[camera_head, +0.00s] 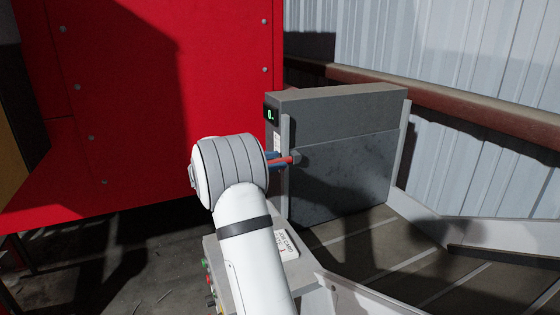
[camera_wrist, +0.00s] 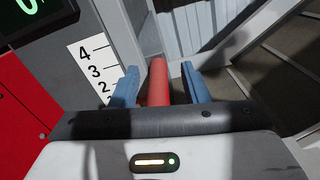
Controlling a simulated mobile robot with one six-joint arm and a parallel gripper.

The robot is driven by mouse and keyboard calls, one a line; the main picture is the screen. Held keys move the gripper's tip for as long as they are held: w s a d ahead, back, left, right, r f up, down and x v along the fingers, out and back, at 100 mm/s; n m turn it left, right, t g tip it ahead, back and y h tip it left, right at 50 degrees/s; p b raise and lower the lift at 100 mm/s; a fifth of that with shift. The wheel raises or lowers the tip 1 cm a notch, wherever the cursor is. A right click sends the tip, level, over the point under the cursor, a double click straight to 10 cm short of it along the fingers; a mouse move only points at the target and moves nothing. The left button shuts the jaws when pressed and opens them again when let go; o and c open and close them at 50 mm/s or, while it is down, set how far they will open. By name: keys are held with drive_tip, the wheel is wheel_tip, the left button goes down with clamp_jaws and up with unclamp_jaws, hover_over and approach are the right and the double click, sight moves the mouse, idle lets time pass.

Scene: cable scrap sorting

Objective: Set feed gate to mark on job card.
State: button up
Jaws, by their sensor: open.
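The feed gate (camera_head: 340,175) is a dark grey panel standing upright in a grey frame above the conveyor. Its red handle (camera_head: 282,161) sticks out at the left and also shows in the wrist view (camera_wrist: 158,85). My gripper (camera_head: 291,160) is open, with blue fingers on either side of the handle and a small gap to each. A white scale (camera_wrist: 93,68) beside it shows marks 4, 3 and 2; the lower part is hidden by my gripper. A green display (camera_head: 270,115) seems to read 0. The job card (camera_head: 287,245) appears to show a 1.
A large red machine housing (camera_head: 160,90) fills the left. A control box with coloured buttons (camera_head: 208,275) is partly behind my arm. The conveyor (camera_head: 375,240) has pale side walls (camera_head: 425,215). A brown rail (camera_head: 450,105) runs along the corrugated wall.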

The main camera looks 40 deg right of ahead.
drive_tip(key=b+v, duration=0.1)
drive_tip(key=v, duration=0.6)
drive_tip(key=shift+a, duration=0.25)
drive_tip(key=shift+f, duration=0.1)
